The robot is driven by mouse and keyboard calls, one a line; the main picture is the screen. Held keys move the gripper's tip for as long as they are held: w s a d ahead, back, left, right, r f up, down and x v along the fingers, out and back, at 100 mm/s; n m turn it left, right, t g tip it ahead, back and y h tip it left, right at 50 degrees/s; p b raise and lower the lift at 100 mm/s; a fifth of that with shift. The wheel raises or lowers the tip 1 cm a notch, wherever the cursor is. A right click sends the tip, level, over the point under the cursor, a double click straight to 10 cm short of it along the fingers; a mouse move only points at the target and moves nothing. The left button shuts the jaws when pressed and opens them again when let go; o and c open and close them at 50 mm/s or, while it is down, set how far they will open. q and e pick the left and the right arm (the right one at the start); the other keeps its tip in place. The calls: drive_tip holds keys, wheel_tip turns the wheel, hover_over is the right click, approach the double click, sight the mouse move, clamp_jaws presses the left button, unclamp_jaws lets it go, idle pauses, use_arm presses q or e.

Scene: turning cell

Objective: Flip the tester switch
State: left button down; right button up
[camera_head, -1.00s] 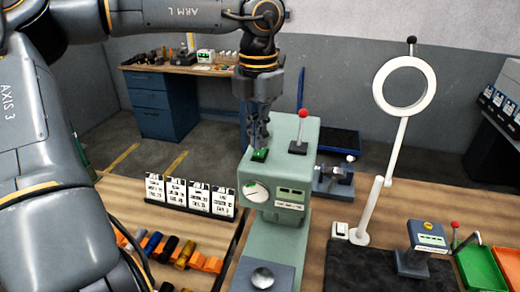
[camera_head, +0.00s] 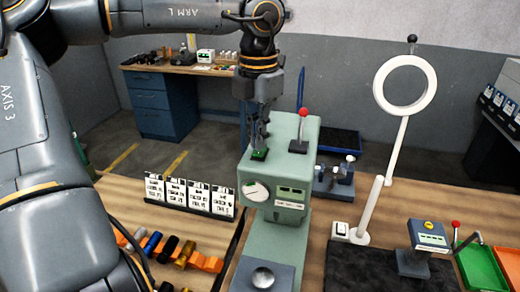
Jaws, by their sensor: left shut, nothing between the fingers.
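The green tester (camera_head: 253,213) stands on the wooden bench in the middle, with a round dial (camera_head: 256,192) and small displays on its front. A small green rocker switch (camera_head: 258,155) sits on its top at the left. A lever with a red knob (camera_head: 303,113) stands on the top to the right of it. My left gripper (camera_head: 260,146) comes down from above, shut and empty, with its fingertips at the switch and covering part of it. I cannot tell whether they touch it or which way the switch is tipped. My right gripper is not in view.
A white ring magnifier on a stand (camera_head: 377,201) rises to the right. A card rack (camera_head: 190,196) and several orange and dark parts (camera_head: 180,254) lie to the left. Green and orange bins (camera_head: 480,266) are at the right.

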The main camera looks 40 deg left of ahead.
sight(259, 153)
use_arm(q)
drive_tip(key=shift+s+f+b, duration=0.1)
drive_tip(key=shift+f+b, duration=0.7)
drive_tip(key=shift+f, duration=0.1)
drive_tip(key=shift+r, duration=0.15)
drive_tip(key=shift+r+p, duration=0.8)
drive_tip(key=shift+r, duration=0.05)
wheel_tip(259, 153, up, 2)
drive_tip(key=shift+r+p, duration=0.1)
drive_tip(key=shift+p, duration=0.6)
drive_tip(key=shift+r+p, duration=1)
drive_tip(key=shift+r, duration=0.45)
